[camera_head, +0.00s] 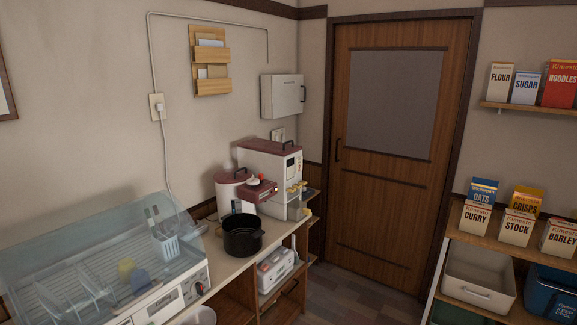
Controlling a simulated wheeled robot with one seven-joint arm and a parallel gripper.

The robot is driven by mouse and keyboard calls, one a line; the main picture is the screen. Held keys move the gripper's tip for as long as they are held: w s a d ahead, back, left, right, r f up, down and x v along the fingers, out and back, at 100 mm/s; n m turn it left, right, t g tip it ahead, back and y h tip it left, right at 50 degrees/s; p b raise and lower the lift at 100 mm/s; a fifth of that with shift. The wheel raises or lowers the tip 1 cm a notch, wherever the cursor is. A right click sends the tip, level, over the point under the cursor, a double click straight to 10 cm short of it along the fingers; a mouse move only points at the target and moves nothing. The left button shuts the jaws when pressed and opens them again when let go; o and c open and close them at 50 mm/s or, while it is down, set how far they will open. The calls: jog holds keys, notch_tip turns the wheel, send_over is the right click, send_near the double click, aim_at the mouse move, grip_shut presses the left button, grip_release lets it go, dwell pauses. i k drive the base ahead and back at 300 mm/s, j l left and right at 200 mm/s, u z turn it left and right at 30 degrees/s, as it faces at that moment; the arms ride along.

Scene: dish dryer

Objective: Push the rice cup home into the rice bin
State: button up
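A tall white bin with a dark red top (268,147), which looks like the rice bin, stands at the far right end of the counter, near the corner. A pale box-like part (293,207) shows low on its front and may be the rice cup. It is too small in the picture to tell how far it sticks out. Other small items and the dark red part beside it partly cover the bin's lower left. My gripper is not in view.
A black pot (243,240) stands on the counter before the bin. A clear-lidded dish dryer (100,260) fills the counter's left. A white appliance (275,270) sits on the shelf below. Floor (345,295) shows clear before the wooden door (385,190). Shelves with boxes stand right.

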aim_at(298, 211)
jog(key=i+l+u, duration=0.15)
jog(key=l, duration=0.2)
jog(key=i+l+u, duration=0.15)
jog(key=l, duration=0.2)
jog(key=i, duration=1.5)
